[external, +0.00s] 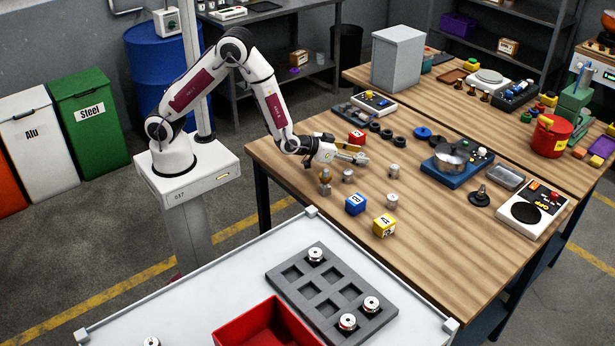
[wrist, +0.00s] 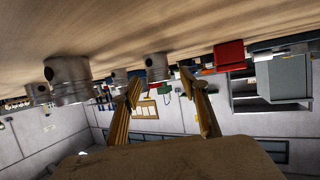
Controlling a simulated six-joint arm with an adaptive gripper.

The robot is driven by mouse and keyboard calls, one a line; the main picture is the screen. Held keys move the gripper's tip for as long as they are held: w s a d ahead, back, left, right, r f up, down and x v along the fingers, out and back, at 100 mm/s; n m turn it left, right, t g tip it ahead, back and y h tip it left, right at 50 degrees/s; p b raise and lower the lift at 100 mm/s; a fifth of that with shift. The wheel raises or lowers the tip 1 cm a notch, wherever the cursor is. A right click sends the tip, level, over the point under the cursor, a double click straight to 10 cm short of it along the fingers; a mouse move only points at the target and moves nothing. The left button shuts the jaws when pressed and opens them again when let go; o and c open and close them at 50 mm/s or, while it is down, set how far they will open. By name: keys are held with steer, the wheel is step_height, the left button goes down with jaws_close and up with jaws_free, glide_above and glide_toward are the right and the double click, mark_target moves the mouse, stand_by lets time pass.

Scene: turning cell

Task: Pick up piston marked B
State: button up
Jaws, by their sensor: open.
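Several small metal pistons stand on the wooden table, among them one near its left edge (external: 347,175) and one farther right (external: 393,172). No letter B is legible on any of them. My gripper (external: 360,153) is low over the table, pointing right, with its fingers apart and empty. In the tilted, inverted wrist view, my gripper (wrist: 160,78) has one piston (wrist: 157,66) showing between its fingertips. I cannot tell how far beyond the tips it is. A larger-looking piston (wrist: 68,78) is left of the fingers.
A red block (external: 356,137) is behind my gripper; blue (external: 355,204) and yellow (external: 384,226) blocks are in front. A pot (external: 451,156) sits on a blue device at right. A grey slotted tray (external: 288,283) and red bin (external: 268,325) are on the white bench.

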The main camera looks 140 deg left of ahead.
steer(key=shift+x, duration=0.95)
jaws_close()
